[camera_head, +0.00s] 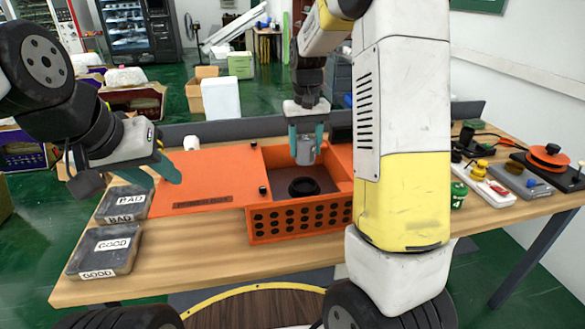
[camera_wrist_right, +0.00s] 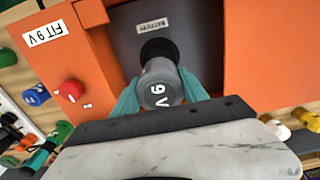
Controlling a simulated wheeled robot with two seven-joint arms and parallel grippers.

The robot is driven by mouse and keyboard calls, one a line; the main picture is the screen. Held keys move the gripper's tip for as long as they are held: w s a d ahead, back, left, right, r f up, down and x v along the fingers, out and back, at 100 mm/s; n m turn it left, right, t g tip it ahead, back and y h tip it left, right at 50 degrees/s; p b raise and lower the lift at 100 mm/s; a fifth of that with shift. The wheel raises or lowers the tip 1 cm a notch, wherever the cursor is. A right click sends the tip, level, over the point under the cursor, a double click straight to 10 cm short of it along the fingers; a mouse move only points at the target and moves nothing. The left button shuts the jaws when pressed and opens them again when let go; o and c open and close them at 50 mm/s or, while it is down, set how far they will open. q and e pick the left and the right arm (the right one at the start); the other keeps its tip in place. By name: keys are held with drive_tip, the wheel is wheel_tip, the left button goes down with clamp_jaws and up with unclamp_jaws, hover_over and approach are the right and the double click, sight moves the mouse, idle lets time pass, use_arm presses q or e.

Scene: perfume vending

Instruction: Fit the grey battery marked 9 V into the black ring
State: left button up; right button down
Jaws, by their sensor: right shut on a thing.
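My right gripper (camera_head: 307,138) is shut on the grey battery (camera_head: 305,153), which hangs below its teal fingers. The battery is above the open part of the orange box. The black ring (camera_head: 303,187) lies on the box's grey floor, below the battery with a visible gap in the head view. In the right wrist view the battery (camera_wrist_right: 160,90) shows its "9 V" mark between the fingers, and its far end overlaps the black ring (camera_wrist_right: 158,48); contact there cannot be judged. My left gripper (camera_head: 125,168) is open and empty, above the left part of the table.
The orange box (camera_head: 262,222) has raised walls around the ring, and an orange panel (camera_head: 205,172) lies to its left. Dark trays labelled BAD (camera_head: 124,203) and GOOD (camera_head: 105,250) sit at the left. Small coloured items and an orange reel (camera_head: 545,158) stand at the right.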

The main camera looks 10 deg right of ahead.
hover_over(304, 189)
wheel_tip(304, 189, down, 9)
drive_tip(key=shift+w+f, duration=0.15)
drive_tip(key=shift+f, duration=0.05)
idle(0.3)
drive_tip(key=shift+f, duration=0.6)
drive_tip(key=c, duration=0.6)
unclamp_jaws()
drive_tip(key=shift+s+f, duration=0.1)
drive_tip(key=shift+s, duration=0.15)
drive_tip(key=r, duration=1.3)
drive_tip(key=shift+w+r, duration=0.15)
drive_tip(key=shift+w, duration=0.05)
drive_tip(key=s+a+r+t+y, duration=0.1)
drive_tip(key=s+r+t, duration=0.2)
drive_tip(key=s, duration=0.9)
drive_tip(key=s+a+r+t+y, duration=0.1)
drive_tip(key=s+r+t, duration=0.2)
drive_tip(key=s, duration=0.9)
wheel_tip(304, 189, up, 2)
drive_tip(key=shift+s+r, duration=0.15)
drive_tip(key=shift+r, duration=0.05)
